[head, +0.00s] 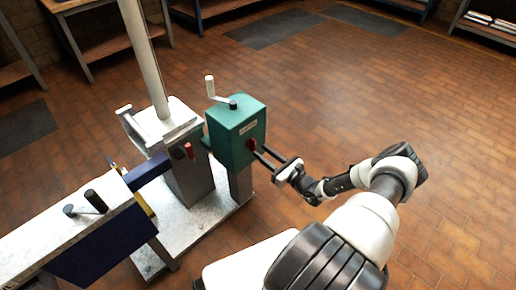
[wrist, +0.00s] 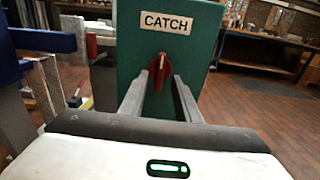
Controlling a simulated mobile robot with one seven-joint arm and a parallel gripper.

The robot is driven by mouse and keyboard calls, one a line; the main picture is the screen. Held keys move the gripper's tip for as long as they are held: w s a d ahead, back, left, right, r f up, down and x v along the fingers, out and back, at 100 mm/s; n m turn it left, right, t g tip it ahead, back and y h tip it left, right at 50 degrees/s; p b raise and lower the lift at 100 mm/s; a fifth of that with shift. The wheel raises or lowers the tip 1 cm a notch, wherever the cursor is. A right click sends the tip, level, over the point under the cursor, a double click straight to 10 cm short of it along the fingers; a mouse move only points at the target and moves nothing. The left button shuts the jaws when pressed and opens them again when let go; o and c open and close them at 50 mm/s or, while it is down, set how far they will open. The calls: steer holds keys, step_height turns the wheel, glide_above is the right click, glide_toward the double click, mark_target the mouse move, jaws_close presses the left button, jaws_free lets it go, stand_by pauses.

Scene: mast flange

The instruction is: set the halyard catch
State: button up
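The catch is a red knob (wrist: 159,73) on the face of a green box (wrist: 205,50), under a label reading CATCH. Its grip looks close to upright in the wrist view. In the head view the red knob (head: 251,144) shows on the right face of the green box (head: 228,122). My gripper (head: 259,152) points at that face. Its two fingers (wrist: 162,80) are apart, one on each side of the knob, with the tips close to it. I see no clear contact, though the exact depth is hard to tell.
A crank handle (head: 215,92) tops the green box. A pale mast (head: 146,60) rises from a grey pedestal with a red lever (head: 189,150). A blue and white beam (head: 100,240) with a dark handle lies at the left. The brick floor (head: 400,100) to the right is clear.

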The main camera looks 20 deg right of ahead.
steer(key=p+v, duration=0.1)
steer(key=v, duration=1.2)
steer(key=shift+s+p, duration=0.25)
steer(key=shift+p, duration=0.1)
steer(key=shift+d, duration=0.1)
